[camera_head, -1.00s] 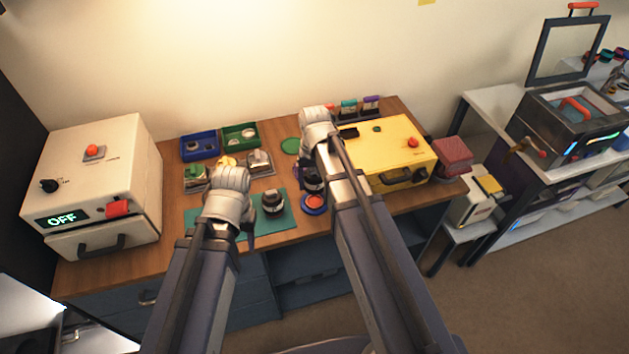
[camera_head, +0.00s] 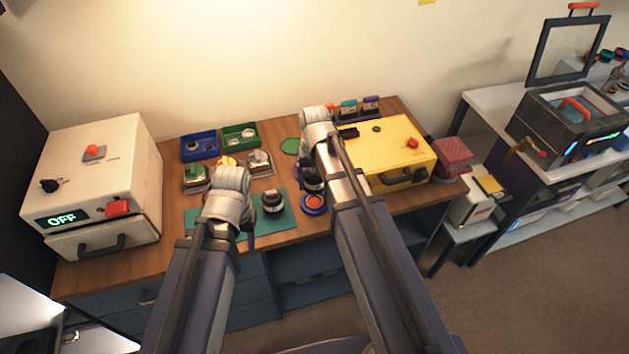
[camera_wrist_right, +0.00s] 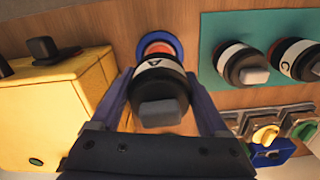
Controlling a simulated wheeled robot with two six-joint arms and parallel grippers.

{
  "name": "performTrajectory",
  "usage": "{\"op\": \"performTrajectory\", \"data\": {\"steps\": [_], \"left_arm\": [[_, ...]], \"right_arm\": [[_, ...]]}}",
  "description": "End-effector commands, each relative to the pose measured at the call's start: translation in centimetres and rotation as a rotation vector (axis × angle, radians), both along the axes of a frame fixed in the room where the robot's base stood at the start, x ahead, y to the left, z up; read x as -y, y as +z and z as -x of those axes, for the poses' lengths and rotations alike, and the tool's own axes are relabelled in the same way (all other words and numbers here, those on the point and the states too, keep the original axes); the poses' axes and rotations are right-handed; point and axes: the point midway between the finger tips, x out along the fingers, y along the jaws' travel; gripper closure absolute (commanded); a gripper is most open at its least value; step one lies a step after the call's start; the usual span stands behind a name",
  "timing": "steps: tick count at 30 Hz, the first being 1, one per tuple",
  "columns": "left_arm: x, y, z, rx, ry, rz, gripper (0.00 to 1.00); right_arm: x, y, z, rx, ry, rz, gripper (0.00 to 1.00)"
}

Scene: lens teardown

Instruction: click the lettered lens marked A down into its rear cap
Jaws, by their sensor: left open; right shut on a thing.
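The lens marked A (camera_wrist_right: 160,82) is black with a white lettered band. My right gripper (camera_wrist_right: 166,100) is shut on it, one finger on each side. In the head view the lens (camera_head: 314,183) shows partly beside my right arm. A blue round cap with an orange-red inside (camera_wrist_right: 160,42) lies on the wood just beyond the lens, which partly covers it; the head view shows the cap (camera_head: 314,204) in front of the lens. The lens looks apart from the cap. My left gripper (camera_head: 248,238) is open over the green mat, its fingers mostly hidden.
On the green mat (camera_wrist_right: 213,82) stand a banded lens (camera_wrist_right: 240,63) and a lens marked C (camera_wrist_right: 296,58). A yellow box (camera_head: 385,150) stands right of my right arm. Blue (camera_head: 187,157) and green (camera_head: 225,147) trays lie behind. A white OFF-display machine (camera_head: 100,180) stands left.

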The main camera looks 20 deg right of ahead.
Motion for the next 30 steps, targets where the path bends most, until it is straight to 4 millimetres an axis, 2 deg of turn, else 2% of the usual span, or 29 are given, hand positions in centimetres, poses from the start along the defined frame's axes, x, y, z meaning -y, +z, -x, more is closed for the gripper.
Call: {"op": "performTrajectory", "data": {"steps": [21, 30], "left_arm": [[0.0, -5.0, 0.0, 0.0, 0.0, 0.0, 0.5], [0.0, -5.3, 0.0, 0.0, 0.0, 0.0, 0.5]], "right_arm": [[0.0, -5.0, 0.0, 0.0, 0.0, 0.0, 0.86], [0.0, -5.3, 0.0, 0.0, 0.0, 0.0, 0.86]]}}
